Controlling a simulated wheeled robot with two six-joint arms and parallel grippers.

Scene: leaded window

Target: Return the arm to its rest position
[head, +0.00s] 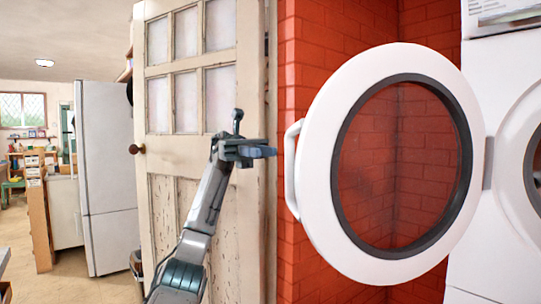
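My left arm (205,205) comes up from the bottom of the head view and reaches forward and up. Its gripper (262,152) is at the upper end, pointing right, in front of the edge of a cream panelled door. It is left of the handle (291,170) of a round white machine door and looks apart from it. I see nothing held in the gripper, but whether its fingers are open or shut is unclear at this angle. My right gripper is not in view.
The round white door (318,212) with dark-rimmed glass stands open from a white machine (490,255) at right. A red brick wall (310,60) is behind it. The cream door (180,155) stands behind my arm. A fridge (108,160) and open floor (75,275) are at left.

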